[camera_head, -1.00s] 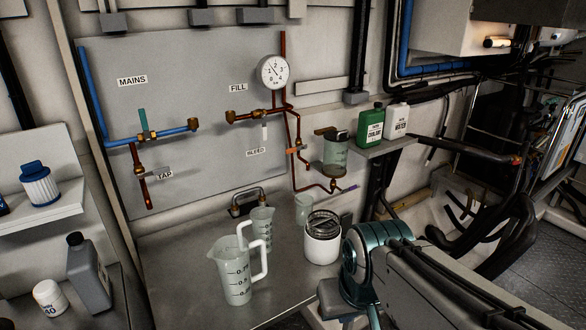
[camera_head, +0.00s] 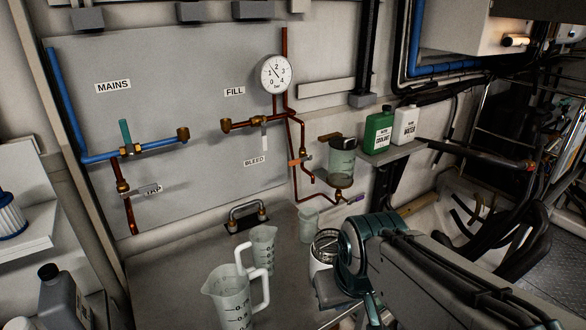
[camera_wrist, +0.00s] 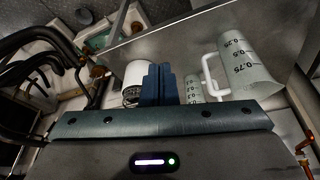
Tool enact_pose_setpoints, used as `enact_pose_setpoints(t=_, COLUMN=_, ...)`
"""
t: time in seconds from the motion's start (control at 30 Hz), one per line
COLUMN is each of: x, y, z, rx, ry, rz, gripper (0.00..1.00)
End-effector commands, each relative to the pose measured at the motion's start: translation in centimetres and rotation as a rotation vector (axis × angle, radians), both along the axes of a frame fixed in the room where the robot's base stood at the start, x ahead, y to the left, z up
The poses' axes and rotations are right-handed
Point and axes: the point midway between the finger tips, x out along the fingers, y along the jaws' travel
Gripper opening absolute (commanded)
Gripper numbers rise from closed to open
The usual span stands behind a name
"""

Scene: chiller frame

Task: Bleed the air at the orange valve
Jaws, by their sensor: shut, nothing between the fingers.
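The orange valve (camera_head: 300,161) is a small orange lever on a thin copper pipe, right of the BLEED label (camera_head: 255,161) and below the pressure gauge (camera_head: 276,74). A small clear cup (camera_head: 309,226) stands on the bench below that pipework. My gripper (camera_wrist: 158,72) is shut and empty in the wrist view, its dark blue fingers together above the bench. The white canister (camera_wrist: 135,74) and a measuring jug (camera_wrist: 247,68) show beyond it. In the head view my arm hides the fingers. The gripper is apart from the orange valve.
A large jug (camera_head: 230,295) and a smaller jug (camera_head: 263,248) stand on the bench (camera_head: 170,275). A green bottle (camera_head: 377,132) and a white bottle (camera_head: 404,125) sit on a shelf beside the clear vessel (camera_head: 342,163). A purple-handled valve (camera_head: 353,199) is below it. Hoses crowd the right.

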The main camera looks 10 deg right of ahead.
Motion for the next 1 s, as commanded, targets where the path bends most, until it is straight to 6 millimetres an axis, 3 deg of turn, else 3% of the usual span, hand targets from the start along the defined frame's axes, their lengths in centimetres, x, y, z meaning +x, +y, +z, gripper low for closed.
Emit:
enact_pose_setpoints(t=0.17, x=6.2, y=-2.0, z=-1.3, rx=-0.136, ry=-0.166, rz=0.235, gripper=0.00)
enact_pose_setpoints(t=0.27, x=10.9, y=-3.7, z=-1.7, rx=-0.286, ry=-0.294, rz=0.422, gripper=0.00)
enact_pose_setpoints(t=0.4, x=17.1, y=-5.9, z=-1.7, rx=-0.550, ry=-0.451, rz=0.683, gripper=0.00)
enact_pose_setpoints(t=0.6, x=24.6, y=-7.9, z=-1.4, rx=-1.012, ry=-0.609, rz=1.032, gripper=0.00)
enact_pose_setpoints(t=0.8, x=30.2, y=-8.4, z=-1.5, rx=-1.556, ry=-0.684, rz=1.336, gripper=0.00)
enact_pose_setpoints(t=1.0, x=33.4, y=-7.1, z=-2.2, rx=-2.146, ry=-0.687, rz=1.543, gripper=0.00)
